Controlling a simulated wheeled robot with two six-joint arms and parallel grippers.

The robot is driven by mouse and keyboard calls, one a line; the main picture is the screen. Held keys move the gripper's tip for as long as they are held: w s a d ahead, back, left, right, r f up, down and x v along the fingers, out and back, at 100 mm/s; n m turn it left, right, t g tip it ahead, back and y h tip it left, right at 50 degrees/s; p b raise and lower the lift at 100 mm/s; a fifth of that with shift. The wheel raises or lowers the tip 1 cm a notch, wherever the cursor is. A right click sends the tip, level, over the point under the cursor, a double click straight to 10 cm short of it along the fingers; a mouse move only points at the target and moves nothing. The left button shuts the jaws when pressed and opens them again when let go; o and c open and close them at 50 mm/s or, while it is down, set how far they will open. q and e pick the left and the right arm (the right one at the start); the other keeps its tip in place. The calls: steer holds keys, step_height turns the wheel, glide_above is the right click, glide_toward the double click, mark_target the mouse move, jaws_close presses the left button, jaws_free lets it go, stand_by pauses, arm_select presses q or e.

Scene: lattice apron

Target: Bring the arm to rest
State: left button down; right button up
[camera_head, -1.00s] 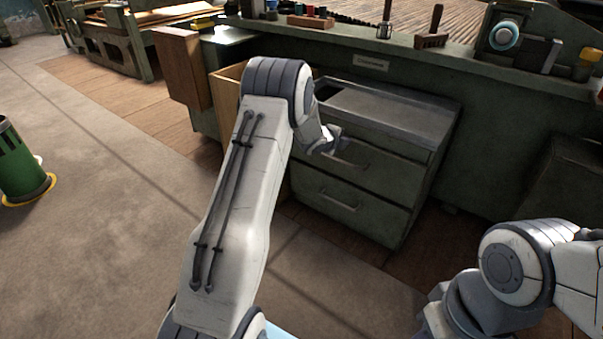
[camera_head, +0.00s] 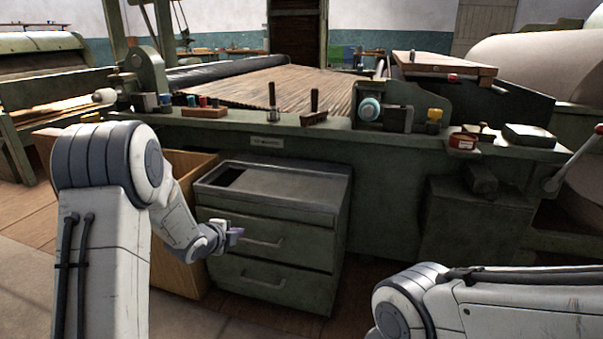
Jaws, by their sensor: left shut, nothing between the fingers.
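My left arm (camera_head: 108,235) comes in from the lower left and bends down at its elbow. My left gripper (camera_head: 238,235) is small in the view, shut and empty, in front of the upper drawer of a green drawer cabinet (camera_head: 325,212). I cannot tell whether it touches the drawer front. My right arm (camera_head: 500,305) lies across the lower right, and its gripper is out of the frame.
A wooden box (camera_head: 185,275) stands left of the cabinet, partly behind my left arm. Above runs a green machine ledge (camera_head: 235,125) with spools, hand tools, a red tin (camera_head: 463,141) and a dark box (camera_head: 529,135). A lever (camera_head: 575,165) sticks out at right.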

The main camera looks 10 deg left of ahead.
arm_select(q)
steer(key=s+d+r+n+g+p, duration=0.2)
steer(key=s+d+r+n, duration=0.15)
steer(key=s+d, duration=0.4)
steer(key=s+d+r+n+g+p, duration=0.25)
steer(key=s+d+r, duration=0.3)
steer(key=d, duration=0.35)
steer(key=s+d+r+n+g+p, duration=0.1)
steer(key=s+d+n+g, duration=0.1)
steer(key=s, duration=0.7)
steer(key=s+d+r+n+g+p, duration=0.1)
steer(key=s+d+r+n+g, duration=0.15)
steer(key=s, duration=0.75)
steer(key=s+d+r+n+g+p, duration=0.1)
steer(key=s+g+p, duration=0.15)
steer(key=s, duration=0.65)
step_height(320, 180, up, 37)
steer(key=p, duration=3.6)
steer(key=shift+w+y+p, duration=0.2)
steer(key=shift+y+p, duration=0.1)
steer(key=shift+p, duration=0.05)
steer(key=shift+d+r+n, duration=0.1)
steer(key=shift+n, duration=0.15)
